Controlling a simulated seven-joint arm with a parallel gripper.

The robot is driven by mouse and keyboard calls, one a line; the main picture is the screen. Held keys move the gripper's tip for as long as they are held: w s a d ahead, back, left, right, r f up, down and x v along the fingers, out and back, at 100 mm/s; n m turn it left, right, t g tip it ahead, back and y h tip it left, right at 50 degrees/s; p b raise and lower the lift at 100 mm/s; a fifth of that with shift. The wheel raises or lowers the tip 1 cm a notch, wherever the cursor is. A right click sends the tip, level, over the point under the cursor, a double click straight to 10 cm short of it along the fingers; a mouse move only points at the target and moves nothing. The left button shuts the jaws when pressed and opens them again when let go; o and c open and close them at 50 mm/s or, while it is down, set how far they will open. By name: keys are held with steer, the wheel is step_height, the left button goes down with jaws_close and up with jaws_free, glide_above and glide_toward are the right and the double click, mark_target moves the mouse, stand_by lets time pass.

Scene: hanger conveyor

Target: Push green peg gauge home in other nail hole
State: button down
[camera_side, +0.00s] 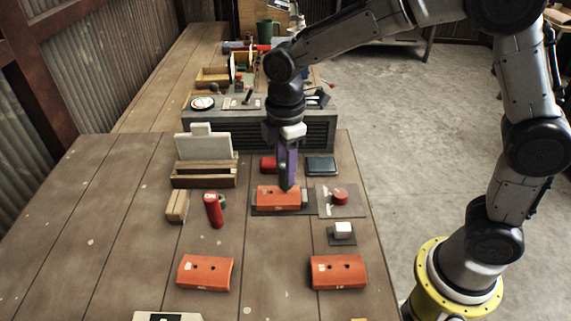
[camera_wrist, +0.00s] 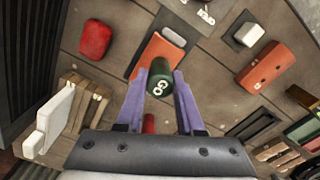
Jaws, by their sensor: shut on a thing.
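My gripper (camera_side: 287,187) points down over an orange block (camera_side: 272,203) that sits on a dark base. In the wrist view, the purple fingers of my gripper (camera_wrist: 163,78) are shut on the green peg gauge (camera_wrist: 160,84), whose round end reads "GO". The orange block (camera_wrist: 150,53) shows just beyond the gauge. In the side view the fingers hide the gauge and the nail holes. I cannot tell how deep the gauge sits in a hole.
Two loose orange blocks (camera_side: 206,271) (camera_side: 338,271) with holes lie in front. A grey plate with a red knob (camera_side: 340,196) and a white cube (camera_side: 342,230) are to the right. A dark tray (camera_side: 320,166) lies behind.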

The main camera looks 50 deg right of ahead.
steer(key=shift+f, duration=0.8)
steer(key=c, duration=0.8)
jaws_free()
steer(key=shift+o, duration=0.4)
steer(key=o, duration=0.5)
steer(key=shift+r, duration=3.05)
steer(key=shift+d, duration=0.1)
